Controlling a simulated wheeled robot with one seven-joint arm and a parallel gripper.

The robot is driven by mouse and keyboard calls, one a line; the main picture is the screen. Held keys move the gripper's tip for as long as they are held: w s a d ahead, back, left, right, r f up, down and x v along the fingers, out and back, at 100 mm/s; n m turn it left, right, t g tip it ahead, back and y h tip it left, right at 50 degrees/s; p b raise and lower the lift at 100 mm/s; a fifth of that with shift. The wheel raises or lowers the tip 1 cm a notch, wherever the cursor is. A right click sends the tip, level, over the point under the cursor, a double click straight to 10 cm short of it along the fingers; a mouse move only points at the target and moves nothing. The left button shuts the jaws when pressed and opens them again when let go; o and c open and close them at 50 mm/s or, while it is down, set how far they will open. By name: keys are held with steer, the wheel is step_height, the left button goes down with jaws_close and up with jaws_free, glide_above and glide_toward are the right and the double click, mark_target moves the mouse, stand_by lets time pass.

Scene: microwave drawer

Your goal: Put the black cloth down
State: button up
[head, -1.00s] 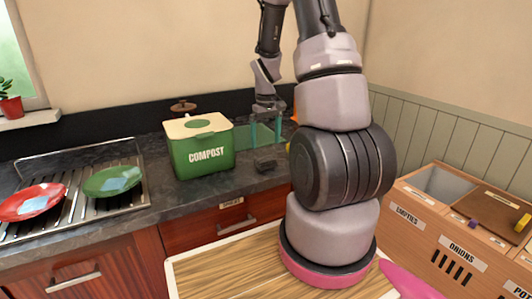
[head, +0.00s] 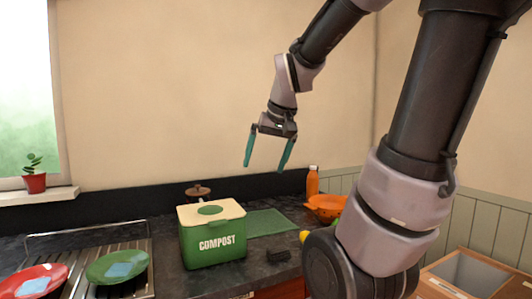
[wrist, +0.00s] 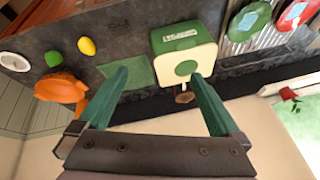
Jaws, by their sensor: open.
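The black cloth (head: 278,256) is a small dark crumpled shape on the dark countertop, just right of the green compost bin, in the head view. My gripper (head: 265,167) is open and empty, raised well above the counter, with its green fingers pointing down and spread. It also shows in the wrist view (wrist: 160,73), with nothing between the fingers. I cannot clearly make out the cloth in the wrist view.
The compost bin (head: 212,236) stands left of the cloth, with a green mat (head: 265,222) behind. An orange colander (head: 325,208) and orange bottle (head: 313,182) are at the right. A dish rack holds a green plate (head: 117,265) and red plate (head: 32,281).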

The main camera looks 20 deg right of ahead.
steer(key=s+a+r+m+t, duration=0.1)
steer(key=s+a+r+t, duration=0.1)
steer(key=s, duration=0.5)
steer(key=shift+s+a+r+y, duration=0.2)
steer(key=shift+a+r+y, duration=0.3)
steer(key=shift+r, duration=0.3)
steer(key=shift+w, duration=0.1)
steer(key=shift+c, duration=0.2)
